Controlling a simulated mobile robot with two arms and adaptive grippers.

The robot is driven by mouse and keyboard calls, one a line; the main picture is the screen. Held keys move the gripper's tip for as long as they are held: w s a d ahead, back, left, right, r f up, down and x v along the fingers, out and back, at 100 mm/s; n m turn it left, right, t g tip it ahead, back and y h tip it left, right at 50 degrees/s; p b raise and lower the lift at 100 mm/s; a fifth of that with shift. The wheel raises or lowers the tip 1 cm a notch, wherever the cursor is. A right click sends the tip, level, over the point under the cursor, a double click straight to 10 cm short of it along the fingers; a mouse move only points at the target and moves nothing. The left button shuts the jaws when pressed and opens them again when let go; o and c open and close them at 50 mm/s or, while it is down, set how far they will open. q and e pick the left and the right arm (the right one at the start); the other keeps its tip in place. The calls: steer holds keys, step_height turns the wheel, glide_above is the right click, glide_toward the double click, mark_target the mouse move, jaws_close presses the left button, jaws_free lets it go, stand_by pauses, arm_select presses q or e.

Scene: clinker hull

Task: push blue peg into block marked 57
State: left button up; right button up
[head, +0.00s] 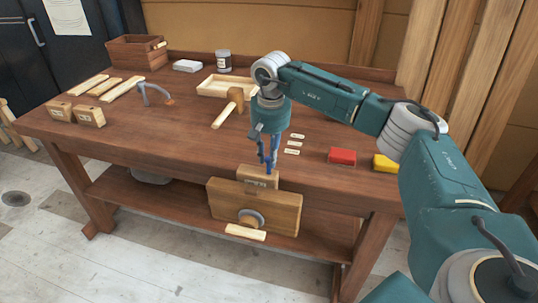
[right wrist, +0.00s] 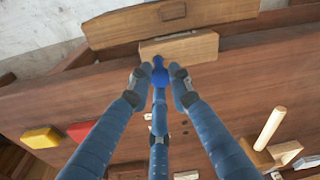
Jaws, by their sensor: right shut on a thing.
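My right gripper (head: 268,158) points down over the front edge of the bench, just above a light wooden block (head: 258,177) held in the front vise (head: 253,208). The block has a small label that I cannot read. In the right wrist view my right gripper (right wrist: 158,85) has its blue fingers closed around a blue peg (right wrist: 160,72). The peg's end is at the near edge of the block (right wrist: 185,47); I cannot tell whether it is in a hole. My left gripper is not in view.
A mallet (head: 235,97) lies by a wooden tray (head: 212,86) behind the gripper. Two more labelled blocks (head: 59,111) (head: 90,116) stand at the bench's left. A red box (head: 342,157) and a yellow box (head: 385,163) lie to the right. The front middle-left bench top is clear.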

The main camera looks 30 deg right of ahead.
steer(key=shift+s+f+b, duration=0.1)
steer(key=shift+f+b, duration=0.2)
steer(key=shift+f, duration=0.4)
steer(key=o, duration=0.8)
step_height(320, 180, up, 8)
steer(key=p, duration=0.6)
steer(key=shift+r, duration=0.1)
